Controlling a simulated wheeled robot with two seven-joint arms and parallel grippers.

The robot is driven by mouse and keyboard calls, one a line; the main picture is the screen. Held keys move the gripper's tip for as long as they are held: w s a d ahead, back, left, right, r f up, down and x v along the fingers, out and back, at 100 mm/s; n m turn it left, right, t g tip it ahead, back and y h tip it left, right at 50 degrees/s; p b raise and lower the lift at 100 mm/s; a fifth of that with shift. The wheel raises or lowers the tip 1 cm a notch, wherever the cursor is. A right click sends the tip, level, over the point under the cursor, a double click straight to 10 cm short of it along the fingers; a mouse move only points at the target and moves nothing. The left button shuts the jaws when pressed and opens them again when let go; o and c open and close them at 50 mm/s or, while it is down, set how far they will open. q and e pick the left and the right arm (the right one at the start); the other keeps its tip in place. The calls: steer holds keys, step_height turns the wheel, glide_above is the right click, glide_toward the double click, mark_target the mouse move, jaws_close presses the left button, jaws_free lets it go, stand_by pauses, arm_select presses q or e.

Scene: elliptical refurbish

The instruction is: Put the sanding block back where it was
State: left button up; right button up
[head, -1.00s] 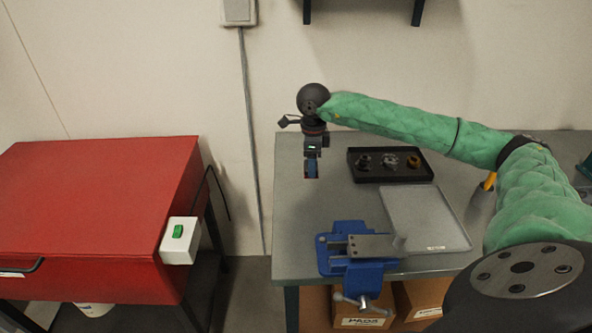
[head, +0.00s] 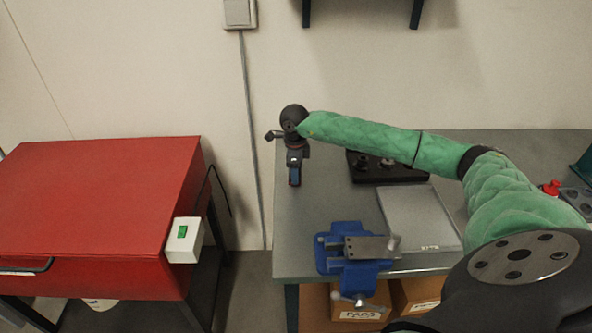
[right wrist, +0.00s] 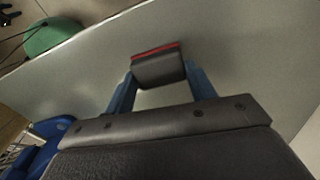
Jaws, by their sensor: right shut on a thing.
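The sanding block (right wrist: 158,67) is dark grey with a red edge. In the right wrist view it sits between the two blue fingers of my right gripper (right wrist: 160,88), which is shut on it. In the head view my right gripper (head: 295,181) points down over the back left part of the grey workbench (head: 310,220), and the block is mostly hidden there. I cannot tell whether the block touches the bench top. My left gripper is in neither view.
A blue vise (head: 345,250) is at the bench's front left. A black tray (head: 400,174) with small parts and a flat grey panel (head: 418,217) lie to the gripper's right. A red cabinet (head: 95,215) with a white switch box (head: 184,240) stands left, across a gap.

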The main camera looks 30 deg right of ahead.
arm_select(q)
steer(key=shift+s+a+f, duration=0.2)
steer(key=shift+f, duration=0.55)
arm_select(e)
steer(key=shift+f, duration=0.65)
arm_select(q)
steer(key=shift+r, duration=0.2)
arm_select(e)
steer(key=shift+f, duration=0.1)
steer(key=o, duration=1.2)
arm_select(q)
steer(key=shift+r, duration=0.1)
arm_select(e)
steer(key=shift+o, duration=0.2)
steer(key=shift+r, duration=0.2)
